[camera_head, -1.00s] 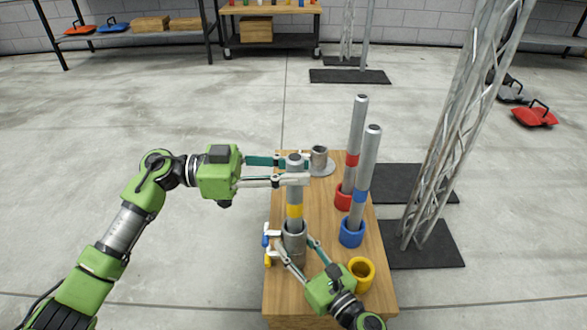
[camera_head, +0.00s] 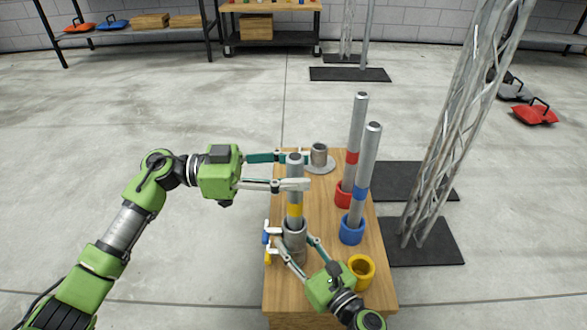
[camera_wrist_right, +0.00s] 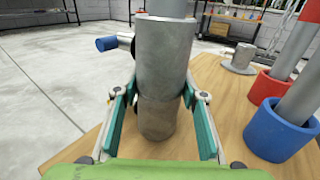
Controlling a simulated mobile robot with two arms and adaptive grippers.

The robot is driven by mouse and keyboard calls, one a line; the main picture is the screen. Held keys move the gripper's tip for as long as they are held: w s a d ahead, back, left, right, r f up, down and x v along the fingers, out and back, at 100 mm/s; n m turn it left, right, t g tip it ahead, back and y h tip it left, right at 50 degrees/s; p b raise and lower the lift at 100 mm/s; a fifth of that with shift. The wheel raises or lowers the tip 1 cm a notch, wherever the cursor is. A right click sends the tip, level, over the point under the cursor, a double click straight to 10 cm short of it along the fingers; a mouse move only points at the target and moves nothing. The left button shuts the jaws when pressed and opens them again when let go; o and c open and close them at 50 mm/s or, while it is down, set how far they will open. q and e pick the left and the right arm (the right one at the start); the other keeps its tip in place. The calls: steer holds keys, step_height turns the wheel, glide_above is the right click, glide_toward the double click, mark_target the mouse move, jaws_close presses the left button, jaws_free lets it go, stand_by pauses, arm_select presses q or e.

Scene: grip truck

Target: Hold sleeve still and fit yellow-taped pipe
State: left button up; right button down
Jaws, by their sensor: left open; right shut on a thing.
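The grey pipe with yellow tape (camera_head: 295,211) stands upright, its lower end in the mouth of the grey sleeve (camera_head: 294,228); the depth inside is hidden. My left gripper (camera_head: 303,171) is open, with one finger on each side of the pipe near its top. My right gripper (camera_head: 292,248) is shut on the sleeve low on the table. In the right wrist view the sleeve (camera_wrist_right: 164,60) sits between the pads of my right gripper (camera_wrist_right: 158,98), and the pipe rises out of its top.
A red-taped pipe (camera_head: 356,125) stands in a red ring (camera_head: 343,195), and a blue-taped pipe (camera_head: 368,155) in a blue ring (camera_head: 351,232). An empty yellow ring (camera_head: 361,270) is at front right. A flanged grey socket (camera_head: 319,155) is behind. A truss (camera_head: 450,150) stands right of the table (camera_head: 335,210).

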arm_select(q)
steer(key=a, duration=1.2)
arm_select(e)
steer(key=c, duration=1.2)
jaws_free()
